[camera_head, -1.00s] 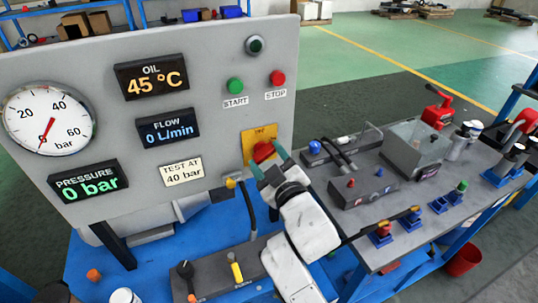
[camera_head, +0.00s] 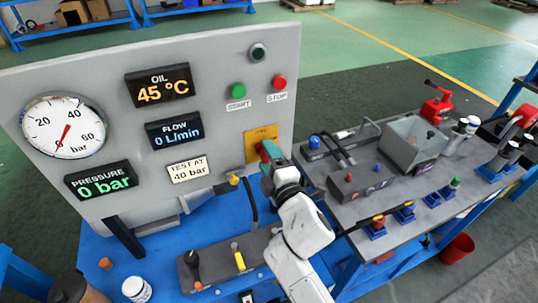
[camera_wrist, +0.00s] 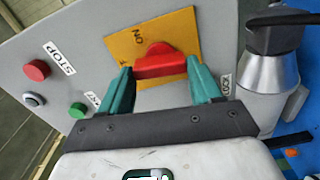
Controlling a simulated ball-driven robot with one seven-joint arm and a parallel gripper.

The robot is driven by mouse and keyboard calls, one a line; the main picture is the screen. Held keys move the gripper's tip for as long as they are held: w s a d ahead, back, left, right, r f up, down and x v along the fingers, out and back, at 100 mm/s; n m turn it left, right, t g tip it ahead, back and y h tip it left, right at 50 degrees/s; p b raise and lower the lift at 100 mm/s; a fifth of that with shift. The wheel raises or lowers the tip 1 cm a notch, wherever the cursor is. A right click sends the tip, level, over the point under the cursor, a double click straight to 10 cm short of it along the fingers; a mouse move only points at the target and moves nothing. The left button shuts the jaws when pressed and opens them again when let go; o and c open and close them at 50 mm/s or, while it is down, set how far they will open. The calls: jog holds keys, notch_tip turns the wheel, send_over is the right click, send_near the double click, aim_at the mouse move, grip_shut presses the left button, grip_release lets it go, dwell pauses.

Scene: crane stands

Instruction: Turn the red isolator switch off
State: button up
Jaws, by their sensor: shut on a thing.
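The red isolator switch (camera_wrist: 160,62) is a red handle on a yellow plate (camera_wrist: 127,45) with an "ON" mark, fixed to the grey panel. The plate also shows in the head view (camera_head: 262,133), at the panel's lower right. My gripper (camera_wrist: 160,70) has teal fingers, one at each end of the red handle, and is shut on it. In the head view, my gripper (camera_head: 266,155) reaches up to the panel and its fingers hide most of the handle. The exact angle of the handle against its marks is hard to read, as part of the lettering is covered.
The green START button (camera_head: 238,90) and red STOP button (camera_head: 279,82) sit above the switch. The pressure display (camera_head: 101,181) reads 0 bar. A lever with a yellow grip (camera_head: 238,257) stands below the panel. A grey bench (camera_head: 400,225) with fittings lies right.

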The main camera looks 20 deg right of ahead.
jog(key=shift+a+n, duration=0.1)
jog(key=shift+n, duration=0.5)
jog(key=shift+f, duration=0.1)
jog(key=o, duration=1.1)
jog(key=shift+c, duration=0.2)
jog(key=shift+s, duration=0.1)
jog(key=s, duration=1)
jog(key=shift+s, duration=0.3)
